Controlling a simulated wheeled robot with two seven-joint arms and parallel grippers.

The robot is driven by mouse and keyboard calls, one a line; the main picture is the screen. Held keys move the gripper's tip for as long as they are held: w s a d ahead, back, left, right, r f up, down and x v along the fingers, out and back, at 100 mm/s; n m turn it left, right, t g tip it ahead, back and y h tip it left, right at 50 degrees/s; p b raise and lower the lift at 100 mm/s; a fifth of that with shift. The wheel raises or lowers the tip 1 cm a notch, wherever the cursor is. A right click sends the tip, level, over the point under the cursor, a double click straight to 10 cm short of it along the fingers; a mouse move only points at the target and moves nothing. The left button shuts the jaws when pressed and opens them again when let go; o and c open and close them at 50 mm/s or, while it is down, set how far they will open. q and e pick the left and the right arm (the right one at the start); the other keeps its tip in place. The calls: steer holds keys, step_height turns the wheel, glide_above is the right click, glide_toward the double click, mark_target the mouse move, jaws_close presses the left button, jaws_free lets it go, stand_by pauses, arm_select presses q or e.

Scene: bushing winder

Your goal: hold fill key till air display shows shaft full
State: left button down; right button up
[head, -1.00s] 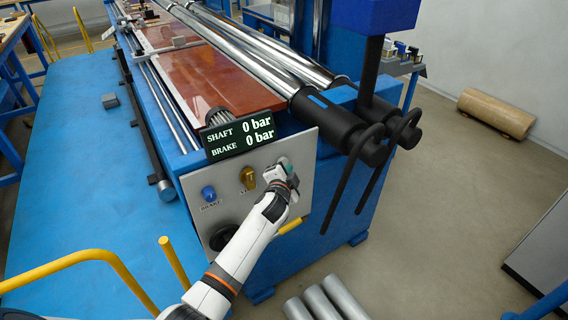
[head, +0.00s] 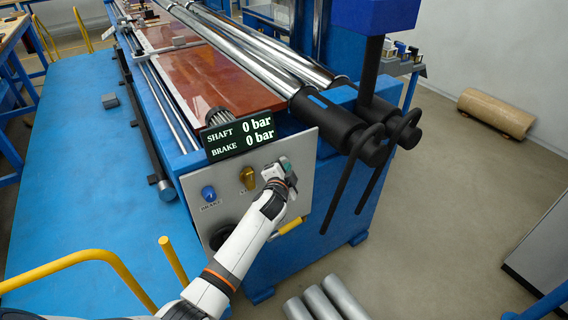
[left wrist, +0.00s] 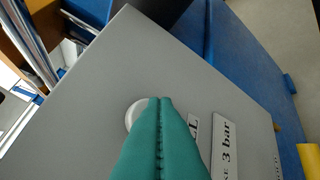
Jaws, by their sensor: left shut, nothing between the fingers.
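The air display (head: 239,136) on top of the grey control panel (head: 229,183) reads SHAFT 0 bar and BRAKE 0 bar. My left gripper (head: 285,163) is at the panel's upper right, its teal fingers shut and empty. In the left wrist view the shut fingertips (left wrist: 160,100) lie over a pale round key (left wrist: 133,114), which they partly cover. I cannot tell whether they touch it. A label plate (left wrist: 224,147) reading "3 bar" is beside it. In the head view my gripper hides this key. My right gripper is not in view.
Two black shaft ends with handles (head: 369,153) jut out at the right. Several grey tubes (head: 327,300) are on the floor below. A yellow rail (head: 85,258) stands at left.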

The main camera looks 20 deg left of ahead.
arm_select(q)
steer(key=shift+w+a, duration=0.25)
steer(key=shift+a, duration=0.1)
stand_by(2.3)
stand_by(3.2)
steer(key=shift+s+d, duration=0.5)
steer(key=shift+d, duration=0.2)
steer(key=shift+s+d+p, duration=0.15)
steer(key=shift+s+d, duration=0.65)
steer(key=shift+d, duration=0.2)
steer(key=shift+s+d+p, duration=0.15)
steer(key=shift+s+d, duration=0.6)
steer(key=shift+d, duration=0.25)
